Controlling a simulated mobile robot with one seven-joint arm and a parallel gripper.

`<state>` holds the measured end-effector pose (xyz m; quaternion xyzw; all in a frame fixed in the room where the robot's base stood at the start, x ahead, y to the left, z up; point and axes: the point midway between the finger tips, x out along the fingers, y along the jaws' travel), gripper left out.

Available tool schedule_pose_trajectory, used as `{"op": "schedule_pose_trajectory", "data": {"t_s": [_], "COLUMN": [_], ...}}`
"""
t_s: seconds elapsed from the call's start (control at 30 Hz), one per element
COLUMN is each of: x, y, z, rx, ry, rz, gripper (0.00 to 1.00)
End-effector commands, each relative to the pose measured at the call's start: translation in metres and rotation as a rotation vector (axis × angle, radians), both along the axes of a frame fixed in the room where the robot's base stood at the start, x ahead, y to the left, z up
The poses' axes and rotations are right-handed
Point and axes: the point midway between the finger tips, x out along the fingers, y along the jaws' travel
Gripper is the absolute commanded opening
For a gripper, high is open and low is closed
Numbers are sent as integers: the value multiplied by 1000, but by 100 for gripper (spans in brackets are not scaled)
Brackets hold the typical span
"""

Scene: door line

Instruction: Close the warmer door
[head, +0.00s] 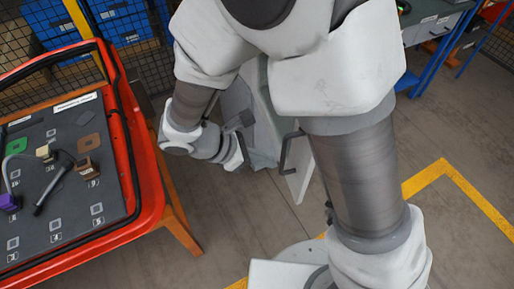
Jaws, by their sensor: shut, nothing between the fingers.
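The warmer (268,128) is a pale grey box on the floor beyond my arm, and my arm hides much of it. Its door (298,172) is a light panel standing open, swung out toward the right, with a dark bar handle (286,153) on its left face. My gripper (240,121) is left of the door, in front of the warmer's left part in the picture. It is shut and empty, and apart from the door handle. The hinge and the warmer's inside are not clear to see.
A red-rimmed workbench (118,120) with a dark panel of small parts stands close at left. A mesh fence (140,62) and blue bins (52,22) are behind. A grey bench (432,30) is far right. Floor with yellow lines (425,180) is clear at right.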

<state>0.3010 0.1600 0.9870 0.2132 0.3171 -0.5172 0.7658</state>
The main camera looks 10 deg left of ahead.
Motion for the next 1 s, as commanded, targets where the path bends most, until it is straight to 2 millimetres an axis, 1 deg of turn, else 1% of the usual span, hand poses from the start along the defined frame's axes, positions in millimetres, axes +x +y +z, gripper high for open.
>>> {"op": "schedule_pose_trajectory", "data": {"t_s": [0.03,0.17,0.3,0.4,0.6,1.0], "x": [3,9,18,22,25,26], "y": [-9,-26,-46,-55,-62,-63], "z": [-9,-28,-26,-26,-27,-27], "rx": [-3,-2,0,1,2,2], "ry": [2,2,-1,-1,-1,-2], "rz": [-3,-3,-4,-3,-1,-1], "gripper": [0,0,0,0,0,0]}}
